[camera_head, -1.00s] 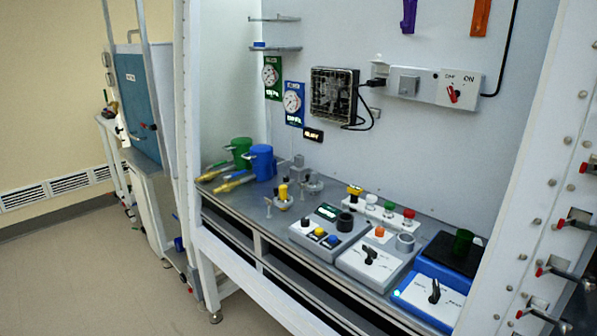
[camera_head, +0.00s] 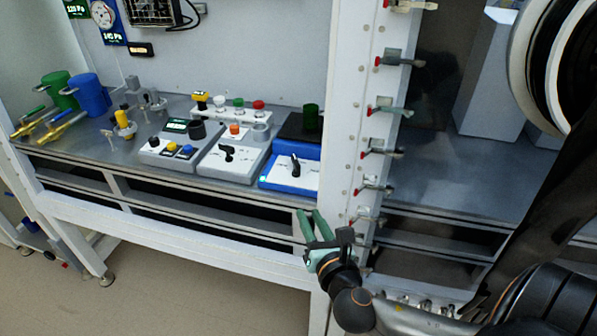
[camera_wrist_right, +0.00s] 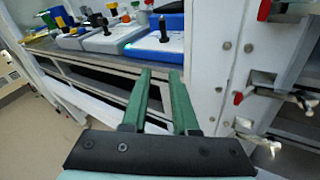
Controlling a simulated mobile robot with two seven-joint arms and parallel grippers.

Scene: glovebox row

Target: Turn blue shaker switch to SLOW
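The blue shaker (camera_head: 272,172) stands at the right end of the bench row, beside the white post. Its black switch knob (camera_head: 295,166) sits on a white front panel; the panel lettering is too small to read. A dark green beaker (camera_head: 311,117) stands on its black top. In the right wrist view the knob (camera_wrist_right: 163,29) stands above and beyond my fingers. My right gripper (camera_head: 308,224) is in front of the bench edge, below the shaker and apart from it. Its green fingers (camera_wrist_right: 163,90) are spread and empty. My left gripper is not in view.
The white post (camera_head: 350,110) with clamps (camera_head: 385,107) rises close to the right of the shaker. The bench's front rail (camera_head: 200,232) is clear.

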